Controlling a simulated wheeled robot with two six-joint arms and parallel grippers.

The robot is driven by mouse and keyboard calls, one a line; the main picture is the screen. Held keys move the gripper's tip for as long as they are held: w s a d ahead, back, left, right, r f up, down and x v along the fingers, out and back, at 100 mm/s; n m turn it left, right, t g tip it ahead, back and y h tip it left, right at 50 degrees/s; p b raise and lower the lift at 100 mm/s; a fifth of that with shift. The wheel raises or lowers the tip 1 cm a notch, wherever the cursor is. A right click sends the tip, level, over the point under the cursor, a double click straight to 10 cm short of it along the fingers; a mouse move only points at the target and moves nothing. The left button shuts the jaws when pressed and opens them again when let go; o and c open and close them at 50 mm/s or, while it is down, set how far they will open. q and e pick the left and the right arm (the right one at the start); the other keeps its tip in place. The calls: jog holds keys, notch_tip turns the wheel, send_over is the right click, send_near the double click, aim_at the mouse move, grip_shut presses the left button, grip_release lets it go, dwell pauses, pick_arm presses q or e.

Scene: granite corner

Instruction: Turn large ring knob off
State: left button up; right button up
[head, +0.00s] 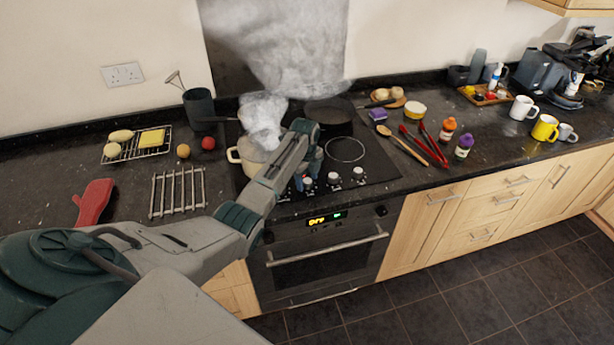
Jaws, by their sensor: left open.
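A row of several light knobs runs along the front edge of the black hob (378,165). One knob (333,178) and another knob (358,174) show clearly to the right. A third knob (307,184) shows just below my left gripper (311,170), and the left end of the row is partly hidden by my arm. I cannot tell which knob serves the large ring. My left gripper is open, pointing down over the knobs; whether it touches one is unclear. My right gripper is not in view.
A steaming cream pot (240,158) and a smoking dark pan (327,113) stand on the hob. A wooden spoon (408,151) and red tongs (424,147) lie to its right. A metal rack (178,193) and red mitt (93,200) lie left. The oven (325,262) is below.

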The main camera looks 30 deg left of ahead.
pick_arm(q)
jog(key=shift+f, duration=0.1)
jog(key=c, duration=1)
jog(key=shift+o, duration=0.2)
